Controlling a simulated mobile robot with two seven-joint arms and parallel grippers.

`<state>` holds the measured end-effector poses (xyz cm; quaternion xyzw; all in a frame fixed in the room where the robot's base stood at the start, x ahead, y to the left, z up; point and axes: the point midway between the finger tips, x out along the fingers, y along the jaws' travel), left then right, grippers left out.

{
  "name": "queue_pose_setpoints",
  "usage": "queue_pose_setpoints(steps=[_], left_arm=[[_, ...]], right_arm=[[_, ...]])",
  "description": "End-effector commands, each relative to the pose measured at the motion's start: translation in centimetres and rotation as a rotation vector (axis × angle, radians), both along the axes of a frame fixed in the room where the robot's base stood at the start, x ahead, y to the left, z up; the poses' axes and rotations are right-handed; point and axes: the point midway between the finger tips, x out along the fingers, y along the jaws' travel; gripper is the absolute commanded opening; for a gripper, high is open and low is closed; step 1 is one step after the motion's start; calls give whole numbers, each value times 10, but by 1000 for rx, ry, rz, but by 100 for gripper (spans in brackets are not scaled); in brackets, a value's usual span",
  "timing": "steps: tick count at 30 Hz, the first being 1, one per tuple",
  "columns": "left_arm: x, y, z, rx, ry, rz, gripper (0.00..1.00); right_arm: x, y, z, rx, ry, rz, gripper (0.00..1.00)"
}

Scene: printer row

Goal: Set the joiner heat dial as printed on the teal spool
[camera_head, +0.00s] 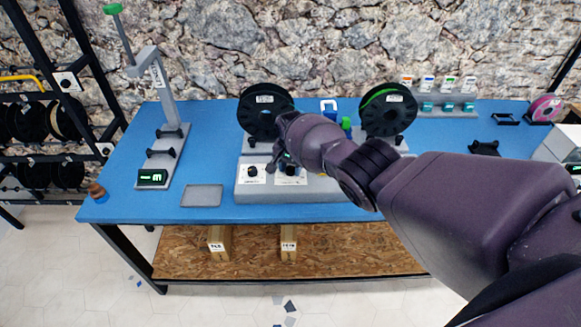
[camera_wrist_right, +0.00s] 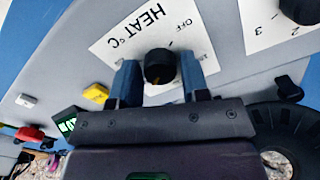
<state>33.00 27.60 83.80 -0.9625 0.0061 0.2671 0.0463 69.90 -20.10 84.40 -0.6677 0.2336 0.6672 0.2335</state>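The joiner (camera_head: 300,190) is a grey unit in the middle of the blue table. Its heat dial (camera_wrist_right: 160,67) is a black knob on a white plate marked HEAT °C and OFF, upside down in the wrist view. My right gripper (camera_wrist_right: 160,80) has its two blue-grey fingers on either side of this dial, seemingly touching it. My right arm hides part of the joiner in the head view. A black spool (camera_head: 264,125) stands at its left and a spool with a green edge (camera_head: 386,118) at its right. Their labels are too small to read; I cannot pick out teal for certain.
A second dial (camera_head: 252,171) sits left of the heat dial. A grey tray (camera_head: 202,196) and a post stand with a green display (camera_head: 152,177) are on the left of the table. A pink spool (camera_head: 545,108) is at the far right.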

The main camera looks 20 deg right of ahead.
Motion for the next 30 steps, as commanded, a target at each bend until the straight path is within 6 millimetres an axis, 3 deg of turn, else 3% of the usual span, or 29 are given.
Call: queue_pose_setpoints(steps=[3, 14, 21, 30], left_arm=[[1, 0, 0, 0, -1, 0, 43], [0, 0, 4, 0, -1, 0, 43], [-5, 1, 19, 0, 7, 3, 43], [-15, 3, 21, 0, 36, 7, 43]], right_arm=[[0, 0, 0, 0, 0, 0, 58], [0, 0, 5, 1, -1, 1, 58], [0, 0, 35, 2, -1, 0, 58], [0, 0, 78, 1, -1, 1, 58]])
